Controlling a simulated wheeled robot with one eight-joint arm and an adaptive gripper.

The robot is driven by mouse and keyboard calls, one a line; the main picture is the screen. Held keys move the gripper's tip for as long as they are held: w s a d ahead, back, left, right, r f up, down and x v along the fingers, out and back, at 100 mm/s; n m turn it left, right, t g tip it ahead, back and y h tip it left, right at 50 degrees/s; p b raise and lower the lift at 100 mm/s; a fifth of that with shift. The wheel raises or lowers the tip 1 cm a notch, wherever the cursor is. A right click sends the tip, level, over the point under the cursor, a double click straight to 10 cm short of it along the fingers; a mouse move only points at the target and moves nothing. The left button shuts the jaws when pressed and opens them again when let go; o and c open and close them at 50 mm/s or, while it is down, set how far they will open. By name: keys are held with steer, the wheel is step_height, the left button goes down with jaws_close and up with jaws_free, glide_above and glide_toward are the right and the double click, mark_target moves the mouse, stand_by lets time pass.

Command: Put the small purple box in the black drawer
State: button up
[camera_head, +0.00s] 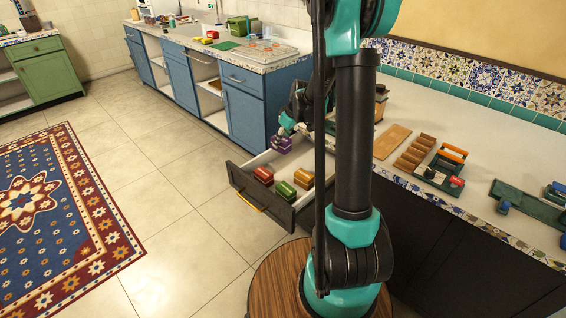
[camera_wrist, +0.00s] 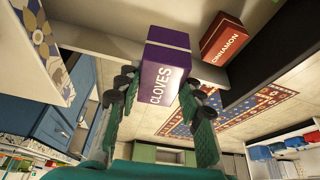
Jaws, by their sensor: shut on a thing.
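The small purple box (camera_head: 283,146), labelled CLOVES, is between the fingers of my gripper (camera_head: 286,128). In the wrist view the purple box (camera_wrist: 165,70) is gripped from both sides by my gripper (camera_wrist: 158,92). The black drawer (camera_head: 276,211) is pulled open, with a pale inside. The box is at the drawer's far left part, over or inside it; I cannot tell whether it touches the bottom. The wrist view also shows the dark drawer wall (camera_wrist: 270,65).
The red CINNAMON box (camera_wrist: 222,40) is close to the purple one. A wooden spice rack (camera_head: 414,153) stands on the counter.

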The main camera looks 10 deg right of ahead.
mark_target(288, 148)
step_height(288, 148, down, 11)
steer(key=shift+r, duration=0.1)
stand_by(0.4)
steer(key=o, duration=1.2)
steer(key=shift+c, duration=0.2)
steer(key=v, duration=1.1)
steer(key=shift+s+d+r, duration=0.15)
steer(key=shift+r, duration=0.1)
steer(key=shift+s+r, duration=0.2)
steer(key=shift+s, duration=0.05)
steer(key=s+d+r+m+h, duration=0.1)
steer(key=s+m, duration=0.7)
steer(key=s, duration=1.8)
steer(key=shift+s+t+h, duration=0.25)
steer(key=shift+t+h, duration=0.15)
steer(key=shift+h, duration=0.5)
